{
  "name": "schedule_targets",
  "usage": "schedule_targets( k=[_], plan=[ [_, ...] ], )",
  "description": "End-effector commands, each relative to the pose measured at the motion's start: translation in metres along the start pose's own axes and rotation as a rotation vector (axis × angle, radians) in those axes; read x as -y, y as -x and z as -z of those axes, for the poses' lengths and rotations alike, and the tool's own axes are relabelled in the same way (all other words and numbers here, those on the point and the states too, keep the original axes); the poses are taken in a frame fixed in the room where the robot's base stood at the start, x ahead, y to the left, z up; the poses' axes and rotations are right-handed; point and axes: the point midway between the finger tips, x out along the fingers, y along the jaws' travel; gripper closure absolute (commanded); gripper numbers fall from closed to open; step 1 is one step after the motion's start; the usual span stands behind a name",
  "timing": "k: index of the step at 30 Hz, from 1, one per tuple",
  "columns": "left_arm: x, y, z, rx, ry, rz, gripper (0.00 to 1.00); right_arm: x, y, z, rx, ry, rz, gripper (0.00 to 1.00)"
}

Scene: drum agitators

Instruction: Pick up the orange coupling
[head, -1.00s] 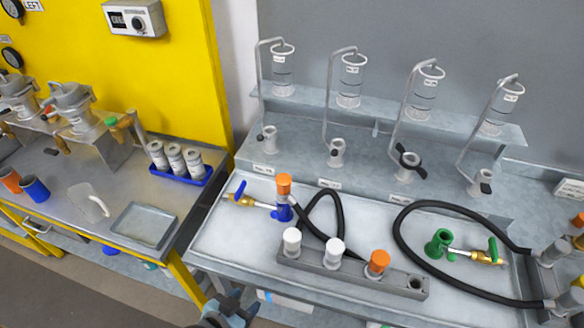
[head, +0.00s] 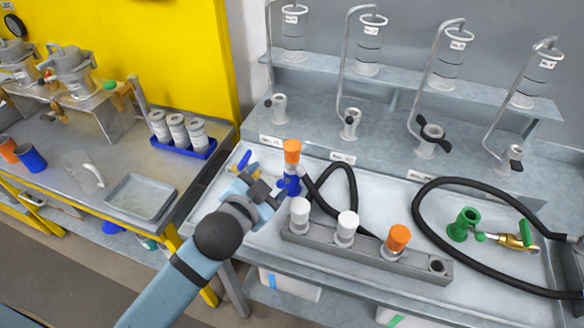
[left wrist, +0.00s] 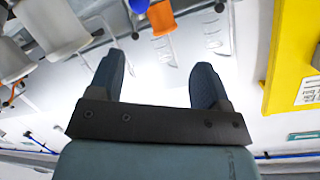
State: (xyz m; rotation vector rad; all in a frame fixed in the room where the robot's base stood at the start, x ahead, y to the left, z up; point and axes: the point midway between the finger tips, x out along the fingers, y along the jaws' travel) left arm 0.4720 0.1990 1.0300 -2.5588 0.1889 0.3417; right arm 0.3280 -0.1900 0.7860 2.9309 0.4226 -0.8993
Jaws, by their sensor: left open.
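One orange coupling (head: 292,152) stands upright on top of a blue fitting (head: 292,184) at the tray's left end. A second orange coupling (head: 398,238) sits in the grey rack. My left gripper (head: 268,192) is just left of the blue fitting and lower than the first orange coupling, with its jaws toward them. In the left wrist view, its two fingers (left wrist: 160,75) are apart with nothing between them. An orange piece (left wrist: 162,17) and a blue piece (left wrist: 138,5) show beyond the fingertips. My right gripper is out of view.
The grey rack (head: 360,258) also holds two white couplings (head: 299,213) in front of the fitting. A black hose (head: 352,185) loops to the right. A green fitting (head: 464,224) lies further right. Glass cylinders stand behind. A blue tray (head: 190,150) of jars is at left.

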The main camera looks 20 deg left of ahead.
Motion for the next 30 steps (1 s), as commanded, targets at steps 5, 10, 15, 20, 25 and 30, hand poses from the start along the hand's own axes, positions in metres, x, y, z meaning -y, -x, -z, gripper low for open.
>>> schedule_targets(
  k=[5, 10, 15, 20, 25, 30],
  plan=[
    [0.011, -0.017, 0.067, -0.257, -0.157, 0.088, 0.29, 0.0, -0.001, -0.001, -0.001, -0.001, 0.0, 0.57],
    [0.005, -0.021, 0.147, -0.604, -0.382, 0.169, 0.29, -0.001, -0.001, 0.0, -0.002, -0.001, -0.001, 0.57],
    [-0.028, -0.003, 0.23, -1.07, -0.741, 0.239, 0.29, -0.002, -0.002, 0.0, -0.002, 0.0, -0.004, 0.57],
    [-0.079, 0.017, 0.261, -1.519, -1.179, 0.23, 0.29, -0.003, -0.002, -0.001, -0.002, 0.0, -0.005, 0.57],
    [-0.116, 0.008, 0.235, -1.906, -1.711, 0.076, 0.29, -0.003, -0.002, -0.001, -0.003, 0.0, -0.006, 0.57],
    [-0.096, -0.037, 0.178, -2.115, -2.28, -0.31, 0.29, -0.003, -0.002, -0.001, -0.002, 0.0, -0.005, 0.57]
  ],
)
